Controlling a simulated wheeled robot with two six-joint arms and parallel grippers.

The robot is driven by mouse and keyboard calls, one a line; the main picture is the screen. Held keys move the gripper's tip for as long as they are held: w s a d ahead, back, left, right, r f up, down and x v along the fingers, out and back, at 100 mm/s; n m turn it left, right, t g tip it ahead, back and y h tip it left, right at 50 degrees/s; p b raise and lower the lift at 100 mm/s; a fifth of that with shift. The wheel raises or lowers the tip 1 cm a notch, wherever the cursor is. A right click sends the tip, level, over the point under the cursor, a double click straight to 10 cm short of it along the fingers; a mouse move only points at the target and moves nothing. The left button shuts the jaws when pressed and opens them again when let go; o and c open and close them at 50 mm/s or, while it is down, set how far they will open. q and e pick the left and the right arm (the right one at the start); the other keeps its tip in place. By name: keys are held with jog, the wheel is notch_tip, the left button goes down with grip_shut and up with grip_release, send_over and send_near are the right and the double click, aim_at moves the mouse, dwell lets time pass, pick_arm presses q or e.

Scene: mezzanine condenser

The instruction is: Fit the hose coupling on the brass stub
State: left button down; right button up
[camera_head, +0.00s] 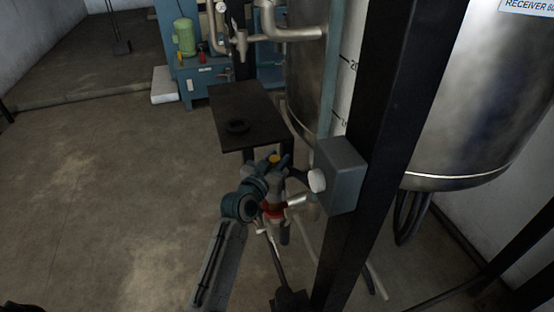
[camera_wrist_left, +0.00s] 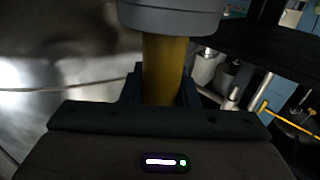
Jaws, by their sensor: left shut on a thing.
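My left gripper (camera_head: 273,161) is in the middle of the head view, just in front of the dark shelf. In the left wrist view my gripper (camera_wrist_left: 163,92) is shut on an upright yellow-brass cylinder (camera_wrist_left: 165,65) with a wide grey collar (camera_wrist_left: 172,14) at its end, which looks like the hose coupling. Its yellow part (camera_head: 274,158) shows small between the jaws in the head view. I cannot surely make out the brass stub. My right gripper is in neither view.
A dark shelf (camera_head: 225,104) with a black ring (camera_head: 237,127) on it stands behind my gripper. A grey box (camera_head: 343,175) with a white knob (camera_head: 317,181) is on a dark post (camera_head: 385,120) to the right. A steel tank (camera_head: 480,100) stands behind it. The floor at left is clear.

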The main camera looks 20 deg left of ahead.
pick_arm(q)
jog(key=shift+f+b, duration=1.95)
jog(key=shift+f, duration=0.3)
jog(key=c, duration=1)
grip_release()
jog(key=shift+c, duration=0.2)
jog(key=shift+f, duration=0.1)
jog(key=s+a, duration=0.2)
jog(key=s, duration=0.8)
jog(key=shift+s+b, duration=0.35)
jog(key=shift+b, duration=0.05)
